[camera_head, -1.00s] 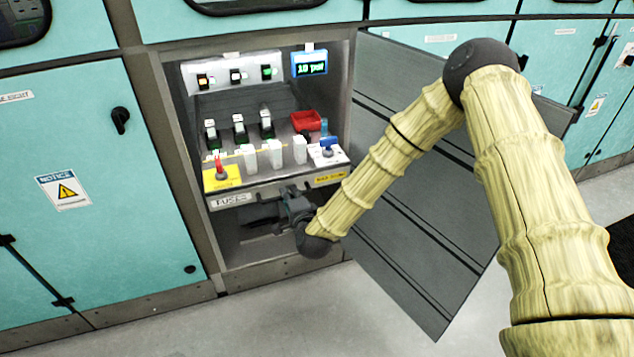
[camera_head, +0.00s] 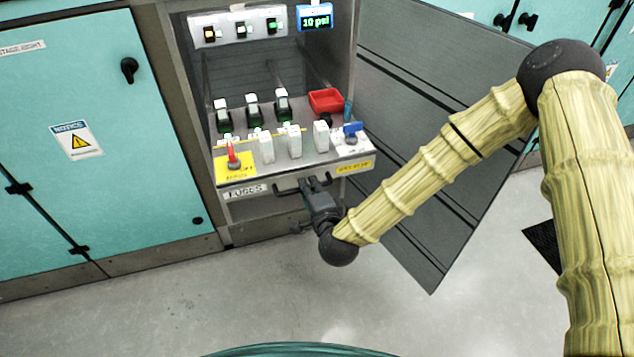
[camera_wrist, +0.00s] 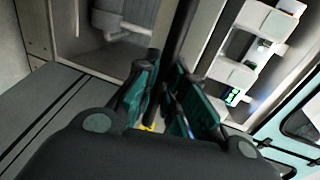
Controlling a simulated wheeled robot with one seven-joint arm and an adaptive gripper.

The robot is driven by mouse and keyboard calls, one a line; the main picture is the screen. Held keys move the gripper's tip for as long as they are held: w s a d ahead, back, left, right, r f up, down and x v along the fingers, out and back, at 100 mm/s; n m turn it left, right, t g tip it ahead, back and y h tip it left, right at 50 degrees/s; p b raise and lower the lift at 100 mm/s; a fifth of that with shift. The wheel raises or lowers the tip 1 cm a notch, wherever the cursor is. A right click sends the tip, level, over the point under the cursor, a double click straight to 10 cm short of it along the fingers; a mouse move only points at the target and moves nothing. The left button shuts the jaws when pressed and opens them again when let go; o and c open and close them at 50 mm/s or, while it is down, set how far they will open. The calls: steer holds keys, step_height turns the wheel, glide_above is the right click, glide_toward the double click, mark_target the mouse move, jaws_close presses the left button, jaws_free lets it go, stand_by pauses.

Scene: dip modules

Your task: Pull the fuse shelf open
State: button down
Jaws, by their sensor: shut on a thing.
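The fuse shelf (camera_head: 290,170) sticks out of the open cabinet, with a "FUSES" label on its front edge and a dark bar handle (camera_head: 288,191) below the label's level. My gripper (camera_head: 312,186) is at the handle's right part, under the shelf's front, shut on it. In the wrist view the gripper's two teal-lined fingers (camera_wrist: 168,92) close around a dark bar. The shelf carries several white fuse blocks (camera_head: 294,143), a red-handled switch on a yellow plate (camera_head: 233,160), a blue valve handle (camera_head: 353,131) and a red tray (camera_head: 326,101).
The grey cabinet door (camera_head: 430,130) stands open on the right, behind my arm. Teal cabinet fronts (camera_head: 90,150) line the left. The grey floor (camera_head: 200,290) before the cabinet is clear.

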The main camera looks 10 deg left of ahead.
steer(key=shift+s, duration=0.1)
steer(key=c, duration=1.5)
jaws_free()
steer(key=v, duration=1.2)
